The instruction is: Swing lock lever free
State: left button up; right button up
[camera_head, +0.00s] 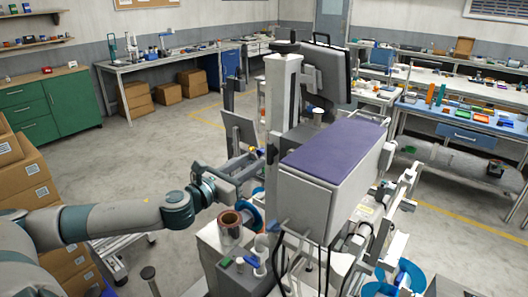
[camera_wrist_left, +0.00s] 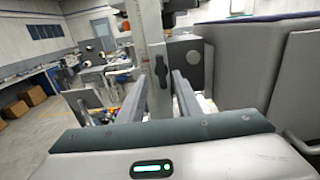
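The lock lever appears to be a dark, upright piece (camera_wrist_left: 160,64) on the face of the pale column (camera_wrist_left: 154,22) in the left wrist view. In the head view a small dark part, likely the same lever (camera_head: 271,154), shows low on the column (camera_head: 281,100). My left gripper (camera_head: 258,157) reaches in from the left beside the column. In the wrist view its two fingers (camera_wrist_left: 158,82) are apart, with the lever seen between and just beyond their tips. I see no contact, and nothing is held. My right gripper does not show.
A grey machine housing with a purple top (camera_head: 335,146) stands just right of the left gripper. A copper-coloured roll (camera_head: 230,222) and a blue reel (camera_head: 251,206) sit below the left forearm. Cardboard boxes (camera_head: 30,165) are stacked at left. Open floor (camera_head: 165,150) lies behind.

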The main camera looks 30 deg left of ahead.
aim_at(268, 151)
pick_arm(q)
jog(key=w+p, duration=0.1)
jog(key=w, duration=0.2)
jog(key=w+p, duration=0.1)
jog(key=w, duration=0.1)
jog(key=shift+w+d+r+p, duration=0.1)
jog(key=shift+w+d+p, duration=0.1)
jog(key=shift+d+p, duration=0.1)
jog(key=shift+w, duration=0.55)
grip_shut()
